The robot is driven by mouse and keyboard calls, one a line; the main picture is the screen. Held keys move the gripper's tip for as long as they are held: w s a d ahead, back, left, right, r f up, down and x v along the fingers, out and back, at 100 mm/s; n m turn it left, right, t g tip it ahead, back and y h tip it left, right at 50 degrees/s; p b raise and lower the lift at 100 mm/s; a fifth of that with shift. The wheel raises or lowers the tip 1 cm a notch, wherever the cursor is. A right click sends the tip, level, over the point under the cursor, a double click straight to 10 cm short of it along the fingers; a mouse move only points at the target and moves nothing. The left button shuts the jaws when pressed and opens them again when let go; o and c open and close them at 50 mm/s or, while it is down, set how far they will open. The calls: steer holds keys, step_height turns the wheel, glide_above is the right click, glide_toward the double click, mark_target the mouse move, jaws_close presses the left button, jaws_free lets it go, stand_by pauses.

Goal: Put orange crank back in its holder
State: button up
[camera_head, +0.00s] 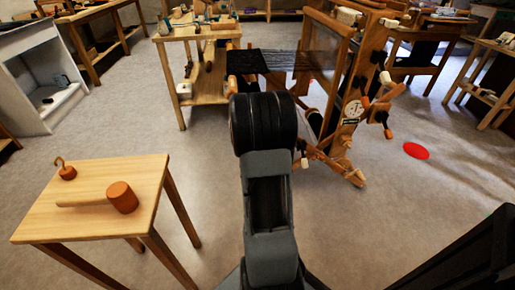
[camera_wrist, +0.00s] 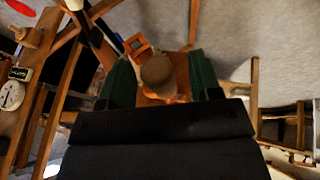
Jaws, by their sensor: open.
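In the wrist view, an orange part (camera_wrist: 160,98) with a rounded tan end (camera_wrist: 158,72) shows between the fingers of my gripper (camera_wrist: 158,64). It may be the orange crank; most of it is hidden behind the gripper body. The two dark green fingers stand apart on either side of it, and I cannot tell whether they touch it. In the head view my arm hides the gripper. The wooden loom (camera_head: 357,75) stands ahead, with orange crank-like handles (camera_head: 384,97) on its right side near a white dial (camera_head: 353,109). The holder cannot be made out for certain.
A small table (camera_head: 40,222) at the left bears an orange-headed mallet (camera_head: 122,197) and a hook with an orange base (camera_head: 67,171). A wooden bench (camera_head: 210,98) stands beside the loom. A red disc (camera_head: 416,151) lies on the floor at right. Floor between the small table and loom is clear.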

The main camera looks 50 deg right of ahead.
steer(key=shift+f, duration=0.1)
jaws_close()
stand_by(0.9)
